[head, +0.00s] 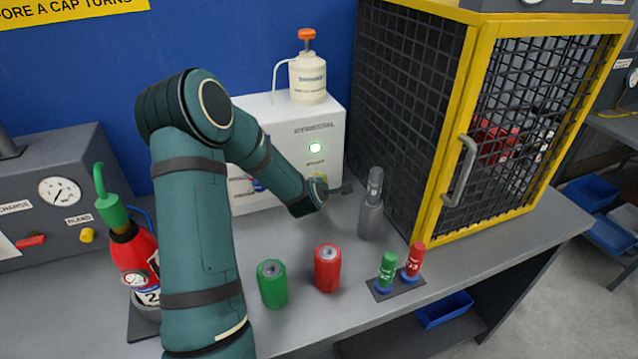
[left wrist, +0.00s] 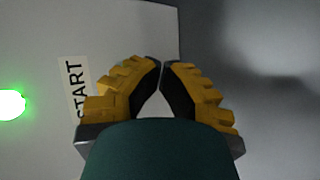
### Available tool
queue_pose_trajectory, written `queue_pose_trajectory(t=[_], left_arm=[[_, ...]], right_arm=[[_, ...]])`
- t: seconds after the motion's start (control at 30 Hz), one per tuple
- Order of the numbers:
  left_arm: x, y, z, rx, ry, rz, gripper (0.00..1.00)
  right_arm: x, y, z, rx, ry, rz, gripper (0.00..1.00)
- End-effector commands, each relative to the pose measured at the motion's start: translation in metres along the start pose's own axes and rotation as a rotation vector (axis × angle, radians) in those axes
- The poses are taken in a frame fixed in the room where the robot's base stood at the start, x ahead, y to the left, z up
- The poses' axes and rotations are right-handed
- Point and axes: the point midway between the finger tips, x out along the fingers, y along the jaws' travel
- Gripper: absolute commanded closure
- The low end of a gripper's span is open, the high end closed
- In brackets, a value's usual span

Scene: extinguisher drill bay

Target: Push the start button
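The white machine box (head: 275,112) stands against the blue wall. A lit green lamp (head: 316,147) is on its front, above a START label (head: 316,162). In the left wrist view the glowing lamp (left wrist: 10,104) is at the left edge, with the START label (left wrist: 76,88) beside the fingers. My left gripper (head: 320,181) is at the box front just below the label. Its yellow fingers (left wrist: 161,66) are shut, tips together, with nothing seen between them. The start button itself does not show; fingers and wrist cover the area below the label. Contact cannot be told. My right gripper is not in view.
A grey bottle (head: 371,215) stands right of my left gripper, near the yellow-framed mesh cage (head: 460,130). Green (head: 272,284) and red (head: 327,268) cylinders stand in front. A pump bottle (head: 308,78) is on the box. A red extinguisher (head: 133,255) stands left.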

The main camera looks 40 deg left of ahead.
Motion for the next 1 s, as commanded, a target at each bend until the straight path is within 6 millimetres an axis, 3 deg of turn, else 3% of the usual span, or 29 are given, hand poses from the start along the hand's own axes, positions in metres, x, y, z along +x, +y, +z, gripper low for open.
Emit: queue_pose_trajectory(t=[0.57, 1.0], left_arm=[[-0.007, -0.005, 0.003, -0.002, 0.005, 0.003, 1.0], [-0.034, -0.026, 0.024, -0.001, 0.001, 0.002, 1.0]], right_arm=[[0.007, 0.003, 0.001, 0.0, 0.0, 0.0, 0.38], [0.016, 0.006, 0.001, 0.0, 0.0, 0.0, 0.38]])
